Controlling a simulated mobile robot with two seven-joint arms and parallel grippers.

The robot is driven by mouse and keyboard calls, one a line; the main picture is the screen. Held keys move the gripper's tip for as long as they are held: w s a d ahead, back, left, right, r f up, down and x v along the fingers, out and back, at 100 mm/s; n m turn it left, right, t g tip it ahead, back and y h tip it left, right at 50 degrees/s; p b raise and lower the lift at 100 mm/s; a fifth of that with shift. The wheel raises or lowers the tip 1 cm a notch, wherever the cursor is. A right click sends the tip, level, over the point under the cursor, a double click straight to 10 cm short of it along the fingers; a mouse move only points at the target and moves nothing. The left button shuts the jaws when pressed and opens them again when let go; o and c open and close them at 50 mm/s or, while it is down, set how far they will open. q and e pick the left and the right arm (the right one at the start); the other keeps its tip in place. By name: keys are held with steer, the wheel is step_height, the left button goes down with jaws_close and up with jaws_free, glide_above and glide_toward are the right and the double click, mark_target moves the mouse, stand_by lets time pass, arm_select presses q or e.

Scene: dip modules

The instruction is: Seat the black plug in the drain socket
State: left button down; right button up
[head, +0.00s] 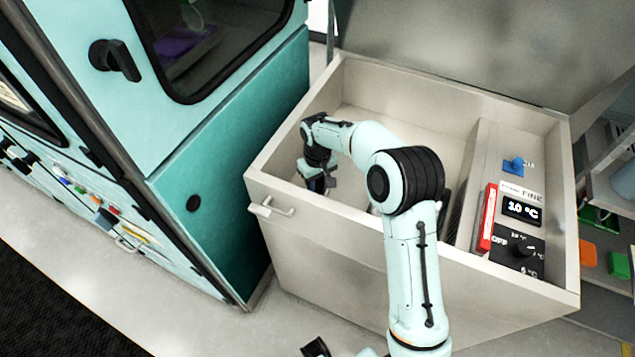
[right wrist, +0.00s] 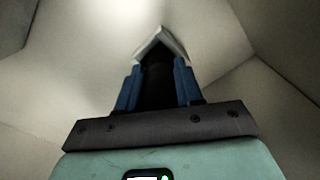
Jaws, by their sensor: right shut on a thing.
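My right gripper (head: 318,182) reaches down into the open pale basin, near its left inner wall. In the right wrist view its blue fingers (right wrist: 157,92) are shut on the black plug (right wrist: 158,82), which shows as a dark upright shape between them. A pale angular piece (right wrist: 175,42) shows just past the plug's end; I cannot tell whether it is the drain socket or whether the plug touches it. In the head view the plug is not clear, and I cannot make out the socket.
A raised lid (head: 480,45) stands behind. A teal cabinet (head: 230,170) stands close at the left.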

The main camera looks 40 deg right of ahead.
steer(key=shift+f, duration=0.1)
steer(key=o, duration=1.1)
steer(key=shift+c, duration=0.2)
step_height(320, 180, up, 12)
steer(key=shift+r+p, duration=0.15)
steer(key=shift+p, duration=0.55)
